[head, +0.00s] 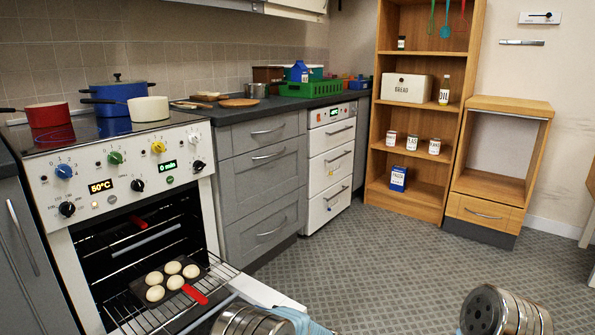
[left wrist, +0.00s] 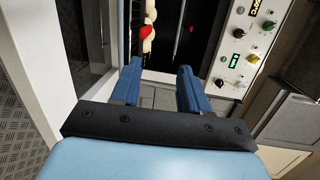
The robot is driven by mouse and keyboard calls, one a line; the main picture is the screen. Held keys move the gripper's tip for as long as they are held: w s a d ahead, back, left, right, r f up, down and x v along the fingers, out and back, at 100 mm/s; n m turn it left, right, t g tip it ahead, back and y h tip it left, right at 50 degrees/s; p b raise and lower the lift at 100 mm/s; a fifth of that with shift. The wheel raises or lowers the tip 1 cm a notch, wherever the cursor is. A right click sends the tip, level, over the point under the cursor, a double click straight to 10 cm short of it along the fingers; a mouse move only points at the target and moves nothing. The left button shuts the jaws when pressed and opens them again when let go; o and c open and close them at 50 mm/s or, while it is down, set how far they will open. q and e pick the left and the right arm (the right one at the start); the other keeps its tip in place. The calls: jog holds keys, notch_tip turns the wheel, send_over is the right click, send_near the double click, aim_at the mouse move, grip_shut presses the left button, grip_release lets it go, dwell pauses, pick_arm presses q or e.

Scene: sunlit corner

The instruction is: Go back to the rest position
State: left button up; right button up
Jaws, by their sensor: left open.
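My left gripper (left wrist: 158,70) shows in the left wrist view with its two blue fingers apart and nothing between them. It points toward the open oven (head: 140,270). In the left wrist view, the oven's control panel (left wrist: 244,45) is on the right and the pale dough balls are at the top, beyond the fingers. In the head view, parts of my arms show along the bottom edge, and my right gripper is out of view. A dark baking tray (head: 165,280) with several dough balls and red handles lies on the pulled-out oven rack (head: 125,315).
The oven door (head: 262,292) is open, jutting into the room. A red pot (head: 50,115), a blue pot (head: 124,95) and a white pan (head: 149,108) stand on the stove. A wooden shelf (head: 420,168) stands at the back. The grey floor (head: 370,255) is clear in the middle.

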pick_arm(q)
jog(key=s+a+f+g+h, duration=0.2)
jog(key=s+f+g+h, duration=0.3)
jog(key=s+f, duration=0.5)
jog(key=s+a+f+g+h, duration=0.3)
jog(key=s+f+g+h, duration=0.15)
jog(key=s+f, duration=0.5)
jog(key=s+d+n+t+h+p, duration=0.1)
jog(key=s+d+n+h, duration=0.3)
jog(key=s+n+h, duration=0.4)
jog(key=s+t+h, duration=0.1)
jog(key=s, duration=0.2)
jog(key=shift+s+d+n, duration=0.3)
jog(key=shift+s+d, duration=0.05)
jog(key=shift+d, duration=0.05)
jog(key=shift+r, duration=0.1)
jog(key=shift+c, duration=0.3)
